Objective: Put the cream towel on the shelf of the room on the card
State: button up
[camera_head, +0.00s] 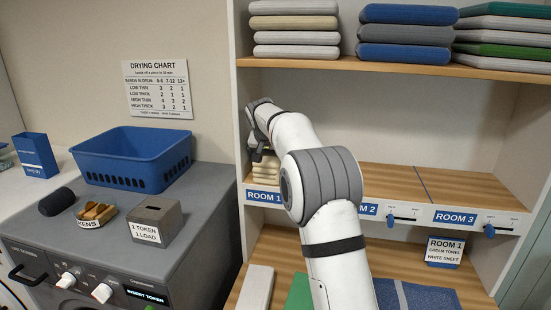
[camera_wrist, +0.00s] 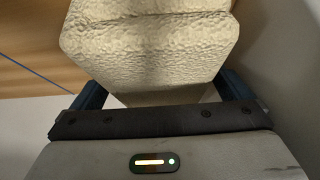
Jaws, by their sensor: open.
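The cream towel (camera_wrist: 150,45) fills the upper part of the wrist view, between and beyond the two dark blue fingers of my gripper (camera_wrist: 163,90). In the head view, cream folded cloth (camera_head: 264,175) lies on the shelf just behind the ROOM 1 label (camera_head: 262,196). My gripper (camera_head: 257,155) is open, at the left end of that shelf and right by the cloth. Whether the fingers touch it is hidden. The card (camera_head: 443,252) reads ROOM 1, cream towel, white sheet. My arm hides much of the ROOM 1 and ROOM 2 sections.
The ROOM 3 shelf section (camera_head: 470,188) is bare. Folded stacks (camera_head: 405,35) fill the upper shelf, close above my arm. The unit's left side wall (camera_head: 242,120) stands beside my gripper. A blue basket (camera_head: 130,158) and token box (camera_head: 156,220) sit on the machine at left.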

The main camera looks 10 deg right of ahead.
jog(key=shift+r, duration=0.3)
jog(key=b+v, duration=0.1)
jog(key=v, duration=1)
jog(key=shift+s+r+b, duration=0.25)
jog(key=shift+r+b, duration=0.05)
jog(key=shift+b, duration=0.05)
jog(key=shift+s, duration=0.1)
jog(key=shift+s, duration=0.35)
jog(key=s+d+f+n+y, duration=0.1)
jog(key=s+f, duration=0.5)
jog(key=s, duration=0.8)
jog(key=s+d+f+n+g, duration=0.1)
jog(key=s+f, duration=0.5)
jog(key=s, duration=0.8)
jog(key=s+d+f+n+g+y, duration=0.1)
jog(key=s+f, duration=0.5)
jog(key=s, duration=0.8)
jog(key=shift+s+d+f+n+y, duration=0.3)
jog(key=shift+f+n, duration=0.1)
jog(key=shift+n, duration=0.3)
